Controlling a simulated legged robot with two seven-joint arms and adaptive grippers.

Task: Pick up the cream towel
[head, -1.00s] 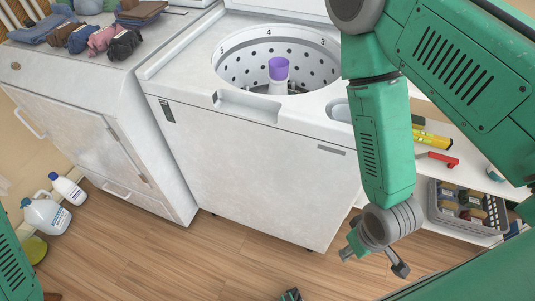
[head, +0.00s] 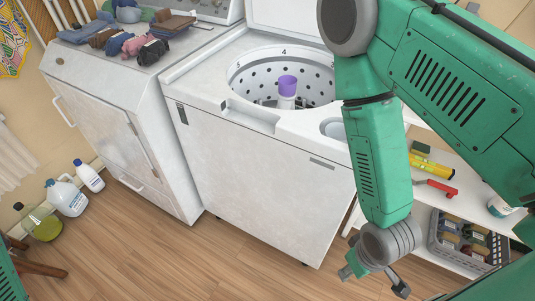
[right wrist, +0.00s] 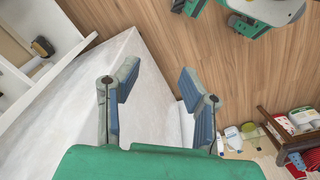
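I cannot make out a cream towel in either view. Folded and bunched cloths in blue, brown, pink and dark tones (head: 130,42) lie on top of the left white machine (head: 95,68); none looks clearly cream. My right gripper (head: 375,277) hangs in front of the open washer (head: 265,170), low and to its right. In the right wrist view my right gripper (right wrist: 155,92) has its two fingers wide apart with nothing between them. Green parts of mine show at the top of that view, but the state of my left gripper cannot be made out.
A purple-topped agitator (head: 288,87) stands in the washer drum. A white shelf (head: 420,200) at right holds a grey basket (head: 468,245) and tools. Bottles (head: 67,197) and a wooden stool (head: 35,263) stand at left. The wooden floor (head: 210,255) in front is clear.

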